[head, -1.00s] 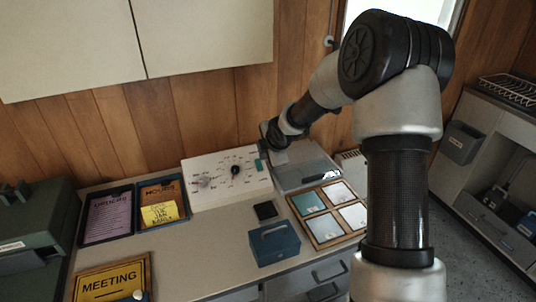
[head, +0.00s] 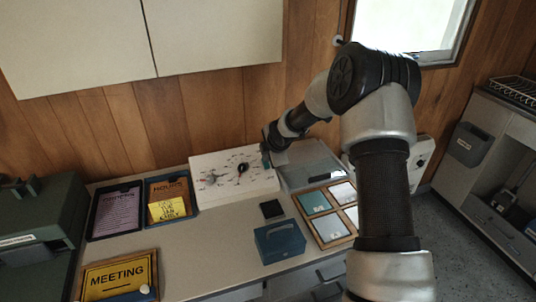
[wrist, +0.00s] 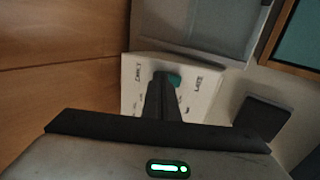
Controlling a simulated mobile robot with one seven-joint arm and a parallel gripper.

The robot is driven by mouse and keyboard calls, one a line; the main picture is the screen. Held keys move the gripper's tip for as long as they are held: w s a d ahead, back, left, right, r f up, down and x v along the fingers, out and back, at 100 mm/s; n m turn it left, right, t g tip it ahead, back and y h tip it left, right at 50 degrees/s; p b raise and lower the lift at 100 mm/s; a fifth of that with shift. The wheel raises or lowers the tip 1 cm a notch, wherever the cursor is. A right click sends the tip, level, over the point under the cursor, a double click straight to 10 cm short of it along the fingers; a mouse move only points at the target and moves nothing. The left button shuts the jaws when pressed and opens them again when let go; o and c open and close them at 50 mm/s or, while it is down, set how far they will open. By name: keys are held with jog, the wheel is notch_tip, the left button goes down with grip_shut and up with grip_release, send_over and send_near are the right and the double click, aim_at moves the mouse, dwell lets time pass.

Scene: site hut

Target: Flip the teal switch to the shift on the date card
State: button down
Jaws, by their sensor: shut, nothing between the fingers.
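The white panel (head: 228,186) stands against the wood wall at the back of the counter, with dials and a teal switch (head: 265,159) at its right end. My gripper (head: 267,149) is at that end and partly covers the switch. In the wrist view the shut, empty fingers (wrist: 163,88) are right at the teal switch (wrist: 174,80), seemingly against its left side. Small labels flank the switch, seemingly EARLY at left and LATE at right. The yellow date card (head: 167,210) lies on the HOURS tray (head: 172,188); its last line looks like EARLY.
A grey tray (head: 310,178) lies right of the panel, with a wooden frame of coloured tiles (head: 328,214) before it. A blue box (head: 279,243) and a small black pad (head: 271,209) are on the counter.

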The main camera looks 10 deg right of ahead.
jog(key=shift+w+a+g+p, duration=0.1)
jog(key=shift+w+g+p, duration=0.3)
jog(key=shift+p, duration=0.85)
jog(key=shift+w+f, duration=0.1)
jog(key=shift+w, duration=0.05)
jog(key=shift+f+b, duration=0.1)
jog(key=shift+b, duration=0.3)
